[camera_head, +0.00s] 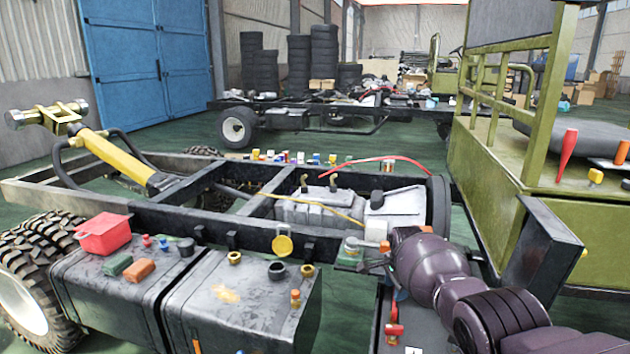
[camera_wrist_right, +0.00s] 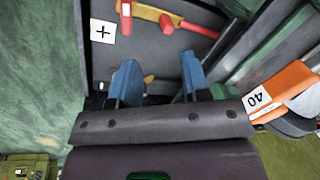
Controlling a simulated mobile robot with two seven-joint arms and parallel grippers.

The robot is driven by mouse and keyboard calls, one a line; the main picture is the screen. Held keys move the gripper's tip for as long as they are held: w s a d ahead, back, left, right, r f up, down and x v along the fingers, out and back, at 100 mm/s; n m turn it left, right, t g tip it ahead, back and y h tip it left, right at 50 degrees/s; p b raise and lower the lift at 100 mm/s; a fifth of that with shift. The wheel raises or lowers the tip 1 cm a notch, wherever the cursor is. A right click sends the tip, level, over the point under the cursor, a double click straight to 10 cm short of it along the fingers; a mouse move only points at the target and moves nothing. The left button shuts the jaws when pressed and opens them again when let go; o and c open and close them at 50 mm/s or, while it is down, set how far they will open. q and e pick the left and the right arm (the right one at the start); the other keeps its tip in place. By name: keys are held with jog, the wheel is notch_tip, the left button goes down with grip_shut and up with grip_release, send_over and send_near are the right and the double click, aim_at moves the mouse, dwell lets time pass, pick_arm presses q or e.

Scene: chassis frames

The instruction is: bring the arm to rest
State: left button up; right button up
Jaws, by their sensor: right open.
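My right arm (camera_head: 435,270) comes in from the lower right in the head view, its purple links over the side of the chassis frame. Its fingertips cannot be made out there. In the right wrist view my right gripper (camera_wrist_right: 158,78) shows two blue fingers, apart and with nothing held between them. They are above or in front of a dark box top (camera_wrist_right: 150,50) with a white plus label (camera_wrist_right: 103,31). My left gripper is not in view.
Red-handled tools (camera_wrist_right: 198,28) lie near the fingertips. An orange item marked 40 (camera_wrist_right: 285,90) is right of the gripper. In the head view, dark tanks (camera_head: 240,305) carry caps and a red container (camera_head: 103,232). A green cab frame (camera_head: 530,190) stands at right.

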jog(key=w+a+r+n+t, duration=0.1)
jog(key=w+r+n+t, duration=0.3)
jog(key=r, duration=0.3)
jog(key=w+a+r+n+t, duration=0.1)
jog(key=w+r+n+t, duration=0.35)
jog(key=r, duration=0.25)
jog(key=s+d+f+n+p, duration=0.1)
jog(key=s+f, duration=0.6)
jog(key=s, duration=1.3)
jog(key=s+d+f+n+p, duration=0.1)
jog(key=s+d+f+n, duration=0.2)
jog(key=s, duration=1.7)
jog(key=s+d+f+n+p, duration=0.1)
jog(key=s+d+f+n, duration=0.1)
jog(key=s+f, duration=0.9)
jog(key=s+n, duration=0.1)
jog(key=s, duration=0.8)
jog(key=shift+n+t+p, duration=0.35)
jog(key=shift+o, duration=0.2)
jog(key=shift+d+f, duration=0.1)
